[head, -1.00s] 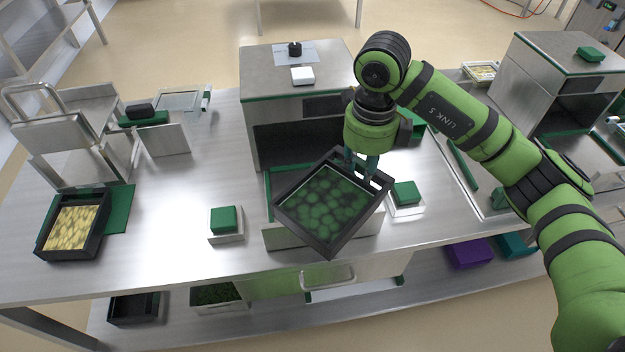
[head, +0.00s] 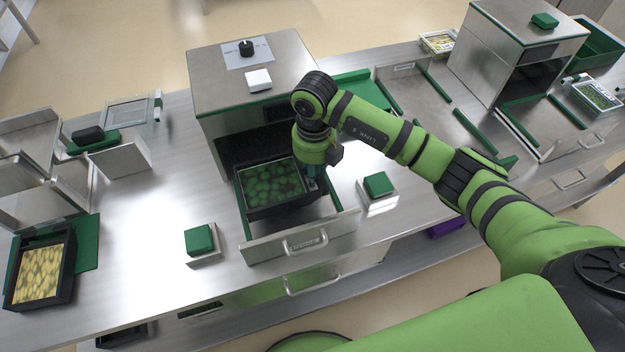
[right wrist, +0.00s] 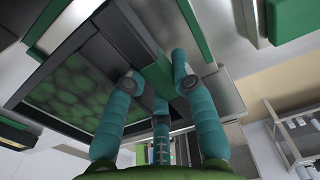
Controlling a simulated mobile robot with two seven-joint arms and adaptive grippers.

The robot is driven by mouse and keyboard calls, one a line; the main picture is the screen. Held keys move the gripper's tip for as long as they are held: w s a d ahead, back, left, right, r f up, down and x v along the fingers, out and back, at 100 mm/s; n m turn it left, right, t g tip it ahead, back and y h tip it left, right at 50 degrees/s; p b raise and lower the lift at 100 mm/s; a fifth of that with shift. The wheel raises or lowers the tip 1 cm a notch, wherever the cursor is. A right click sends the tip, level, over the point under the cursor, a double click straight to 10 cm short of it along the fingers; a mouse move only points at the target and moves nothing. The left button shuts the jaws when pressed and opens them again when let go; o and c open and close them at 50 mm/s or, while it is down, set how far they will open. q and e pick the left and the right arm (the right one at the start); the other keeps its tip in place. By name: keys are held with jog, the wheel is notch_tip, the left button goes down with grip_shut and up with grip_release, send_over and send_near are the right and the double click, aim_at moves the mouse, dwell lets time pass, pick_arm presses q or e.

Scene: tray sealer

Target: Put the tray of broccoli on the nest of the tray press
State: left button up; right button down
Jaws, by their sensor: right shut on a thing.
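The tray of broccoli (head: 279,209) is black with green broccoli under a clear-looking top. In the head view it sits level within the pulled-out drawer of the tray press (head: 240,102), at the mouth of its dark opening. The nest under it is mostly hidden, so I cannot tell whether the tray rests fully on it. My right gripper (head: 313,183) is shut on the tray's right rim. In the right wrist view its teal fingers (right wrist: 155,80) are at the tray's edge (right wrist: 108,48). My left gripper is not in view.
The drawer front with a handle (head: 303,239) stands just before the tray. Green push-buttons flank it, left (head: 199,239) and right (head: 378,184). A black tray of yellow food (head: 68,277) is at far left. A second press (head: 515,45) stands at right.

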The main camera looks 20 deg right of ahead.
jog(key=shift+f, duration=1.3)
notch_tip(320, 180, down, 3)
jog(key=shift+f+p, duration=0.15)
jog(key=shift+p, duration=0.35)
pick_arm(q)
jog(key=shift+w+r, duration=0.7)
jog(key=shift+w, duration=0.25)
pick_arm(e)
jog(key=shift+f, duration=0.1)
jog(key=c, duration=1.3)
grip_release()
jog(key=shift+c, duration=0.2)
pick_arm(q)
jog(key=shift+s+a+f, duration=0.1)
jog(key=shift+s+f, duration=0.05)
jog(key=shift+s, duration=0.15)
pick_arm(e)
jog(key=shift+o, duration=0.2)
